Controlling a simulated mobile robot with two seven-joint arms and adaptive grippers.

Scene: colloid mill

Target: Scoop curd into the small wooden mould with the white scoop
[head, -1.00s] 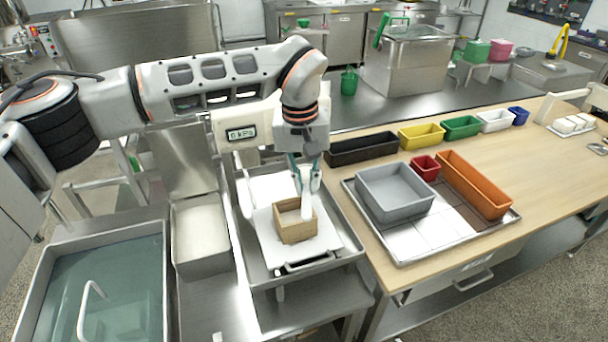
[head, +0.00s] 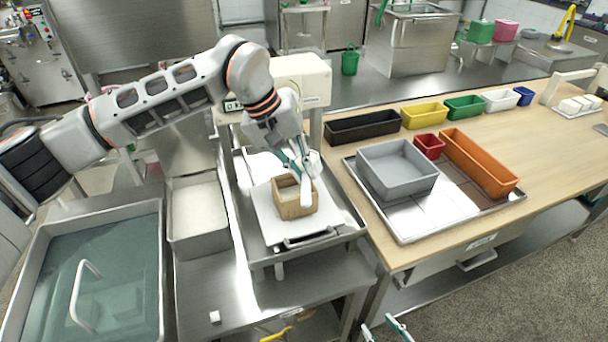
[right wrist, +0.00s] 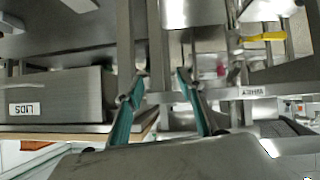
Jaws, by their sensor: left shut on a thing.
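The small wooden mould (head: 294,207) stands open-topped on a white board (head: 268,222) in a steel tray under the press. My left gripper (head: 298,164) is shut on the white scoop (head: 306,192), which hangs steeply down at the mould's right side, its lower end overlapping the rim. I cannot tell if it touches the mould. Pale material shows inside the mould; its level is unclear. A steel bin (head: 181,252) left of the press holds a whitish mass that looks like curd. My right gripper (head: 379,324) is open and empty at the bottom edge; its spread fingers fill the right wrist view (right wrist: 158,80).
A water-filled sink (head: 120,270) lies at left. On the wooden table (head: 400,250) at right, a steel tray carries a grey bin (head: 398,168), a red box (head: 429,146) and an orange bin (head: 478,163). Several coloured boxes line the back.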

